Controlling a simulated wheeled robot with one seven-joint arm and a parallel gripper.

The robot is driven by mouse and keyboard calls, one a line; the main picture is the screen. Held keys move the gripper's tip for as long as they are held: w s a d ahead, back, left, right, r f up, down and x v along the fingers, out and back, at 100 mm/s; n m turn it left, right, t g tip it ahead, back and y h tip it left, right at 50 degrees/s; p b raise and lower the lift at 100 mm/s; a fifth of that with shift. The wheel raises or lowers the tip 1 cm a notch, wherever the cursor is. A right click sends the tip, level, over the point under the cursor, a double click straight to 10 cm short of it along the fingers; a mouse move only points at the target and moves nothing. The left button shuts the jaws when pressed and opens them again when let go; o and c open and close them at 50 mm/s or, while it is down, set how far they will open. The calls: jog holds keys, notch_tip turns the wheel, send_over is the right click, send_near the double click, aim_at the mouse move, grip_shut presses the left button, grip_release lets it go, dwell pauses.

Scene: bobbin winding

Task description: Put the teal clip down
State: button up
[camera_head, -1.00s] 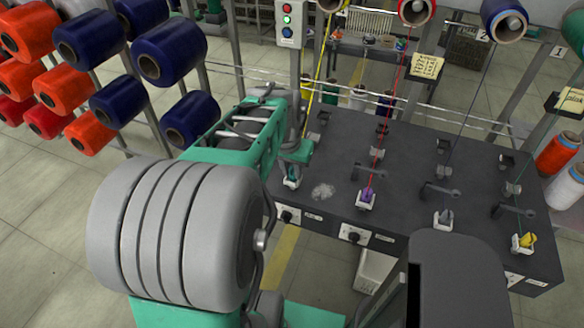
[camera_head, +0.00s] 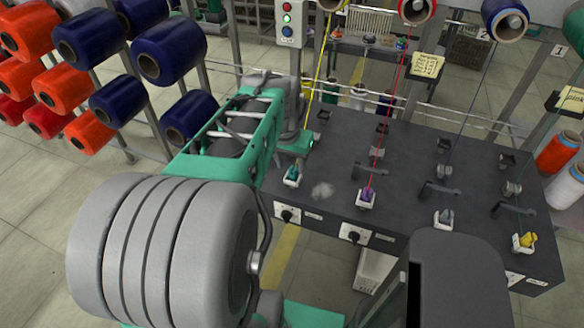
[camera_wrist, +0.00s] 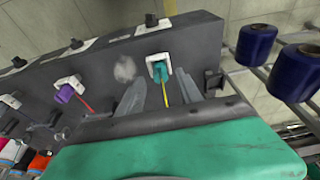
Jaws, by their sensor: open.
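The teal clip (camera_wrist: 160,71) sits in a small white holder (camera_wrist: 152,60) at the edge of the dark bench, with a yellow thread running from it. In the head view the teal clip (camera_head: 292,174) shows just below the end of my arm. My gripper (camera_wrist: 160,80) is open in the wrist view, one finger on each side of the clip and its thread, with gaps between. In the head view my arm hides most of the gripper.
A purple clip (camera_head: 367,194) with red thread, a grey clip (camera_head: 443,217) and a yellow clip (camera_head: 525,240) sit in holders along the bench (camera_head: 400,205). Bobbin racks with blue (camera_head: 172,52) and orange spools stand at left. Taut threads rise from the bench.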

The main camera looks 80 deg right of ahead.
jog(key=v, duration=0.9)
jog(key=w+a+f+n+t, duration=0.1)
jog(key=w+a+f+n, duration=0.1)
jog(key=w+a+n, duration=0.6)
jog(key=w+a+f+n+t, duration=0.1)
jog(key=w+a, duration=0.5)
jog(key=w, duration=0.6)
jog(key=w+a+f+n+y, duration=0.1)
jog(key=a+n, duration=0.4)
jog(key=a, duration=0.6)
jog(key=w+a+f+n+t+y, duration=0.1)
jog(key=w+a+f+n, duration=0.3)
jog(key=a, duration=0.8)
jog(key=shift+a+f+n+t+y, duration=0.15)
jog(key=shift+a+n+t+y, duration=0.2)
jog(key=shift+n, duration=0.25)
jog(key=shift+d, duration=0.1)
jog(key=shift+c, duration=0.6)
jog(key=shift+d, duration=0.15)
